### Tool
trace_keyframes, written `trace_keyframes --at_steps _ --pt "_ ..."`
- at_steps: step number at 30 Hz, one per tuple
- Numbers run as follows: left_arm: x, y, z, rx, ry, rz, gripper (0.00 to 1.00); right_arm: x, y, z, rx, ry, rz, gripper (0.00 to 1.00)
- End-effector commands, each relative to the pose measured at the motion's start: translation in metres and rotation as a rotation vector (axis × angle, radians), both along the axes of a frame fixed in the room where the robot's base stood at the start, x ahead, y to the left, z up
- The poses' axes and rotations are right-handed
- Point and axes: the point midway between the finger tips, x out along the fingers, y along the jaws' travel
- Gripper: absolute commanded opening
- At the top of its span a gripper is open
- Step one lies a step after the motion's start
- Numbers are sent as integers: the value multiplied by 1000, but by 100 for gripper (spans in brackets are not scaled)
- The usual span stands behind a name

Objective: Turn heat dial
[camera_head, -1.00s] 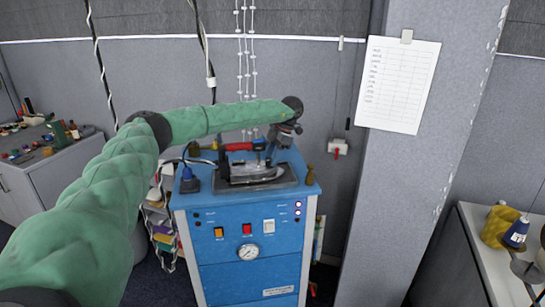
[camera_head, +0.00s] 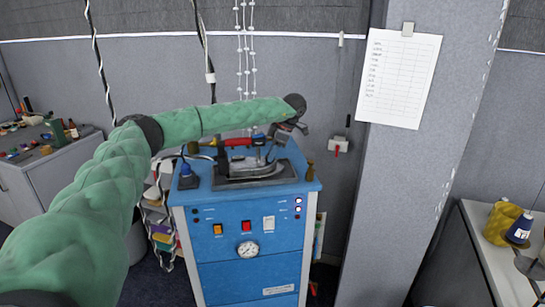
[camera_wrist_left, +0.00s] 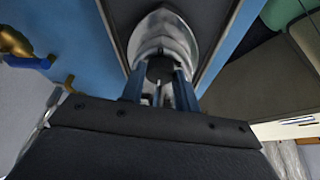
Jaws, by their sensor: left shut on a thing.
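A steam iron with a red handle and metal soleplate (camera_head: 255,167) rests on a dark pad on top of a blue cabinet. In the left wrist view the iron's pale metal body (camera_wrist_left: 165,28) points away from my gripper. A dark round knob, the heat dial (camera_wrist_left: 160,69), shows on it. My left gripper (camera_wrist_left: 160,88) is shut on this dial, its two fingers on either side. In the head view the left gripper (camera_head: 270,153) comes down over the iron from above right. The dial is too small to make out there. My right gripper is not in view.
The blue cabinet (camera_head: 250,270) carries a gauge, switches and lights on its front. A blue plug-like part (camera_head: 189,178) and a brass fitting (camera_head: 310,172) stand at its top corners. A grey pillar with a paper sheet (camera_head: 397,78) rises at right.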

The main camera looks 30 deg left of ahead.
Motion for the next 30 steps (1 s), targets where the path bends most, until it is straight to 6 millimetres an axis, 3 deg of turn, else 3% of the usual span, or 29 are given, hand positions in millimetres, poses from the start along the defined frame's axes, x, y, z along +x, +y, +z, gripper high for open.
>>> trace_keyframes --at_steps 18,30 --pt "-6 -2 -2 0 -1 -571 8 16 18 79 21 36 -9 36" --pt "-8 -2 -1 -1 0 -803 8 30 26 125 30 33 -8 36"
